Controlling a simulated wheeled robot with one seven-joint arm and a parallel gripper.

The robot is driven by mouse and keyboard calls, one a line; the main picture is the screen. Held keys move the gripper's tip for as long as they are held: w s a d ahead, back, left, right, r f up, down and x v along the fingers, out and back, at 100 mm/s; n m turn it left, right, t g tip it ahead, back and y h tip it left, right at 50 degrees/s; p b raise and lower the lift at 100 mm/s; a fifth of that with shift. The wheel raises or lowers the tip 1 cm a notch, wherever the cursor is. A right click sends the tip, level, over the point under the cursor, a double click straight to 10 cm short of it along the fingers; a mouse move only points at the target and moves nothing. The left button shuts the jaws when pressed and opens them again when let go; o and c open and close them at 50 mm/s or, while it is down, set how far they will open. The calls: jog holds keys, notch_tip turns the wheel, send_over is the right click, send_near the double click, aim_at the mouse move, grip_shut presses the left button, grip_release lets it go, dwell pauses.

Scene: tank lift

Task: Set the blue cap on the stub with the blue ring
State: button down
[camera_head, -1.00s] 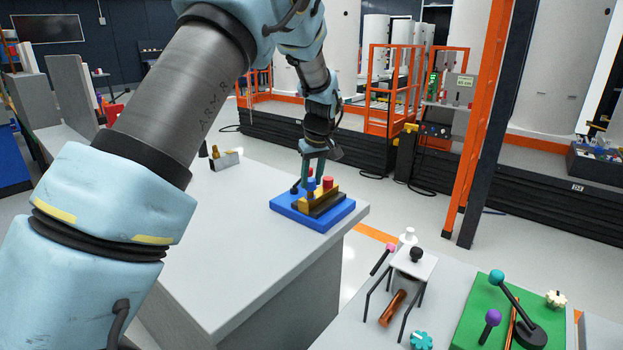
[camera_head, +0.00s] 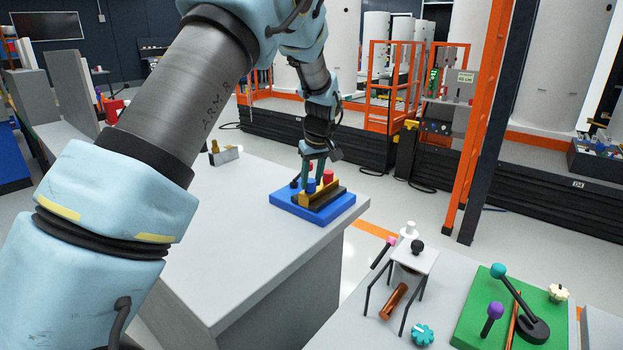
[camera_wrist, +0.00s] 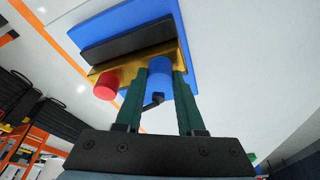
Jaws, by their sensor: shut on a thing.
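The blue cap (camera_wrist: 160,72) sits between the two green fingers of my gripper (camera_wrist: 159,85) in the wrist view, and the gripper is shut on it. In the head view the blue cap (camera_head: 311,186) shows low between the fingers (camera_head: 313,176), at the brass-coloured block (camera_head: 322,192). The cap's far end is hidden, so I cannot tell whether it touches the block or a stub. A red cap (camera_head: 328,176) stands beside it on the block and also shows in the wrist view (camera_wrist: 107,86). I cannot make out a blue ring.
The block and a black bar (camera_wrist: 128,40) are on a blue base (camera_head: 283,207) near the grey table's (camera_head: 230,240) right corner. A small metal piece with brass parts (camera_head: 225,154) stands farther left. Another table at lower right holds a stand (camera_head: 415,262) and a green board (camera_head: 475,325).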

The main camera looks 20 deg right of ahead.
jog(key=shift+f, duration=0.3)
jog(key=shift+c, duration=2.2)
grip_release()
jog(key=b+v, duration=0.3)
jog(key=v, duration=0.8)
jog(key=shift+a, duration=0.1)
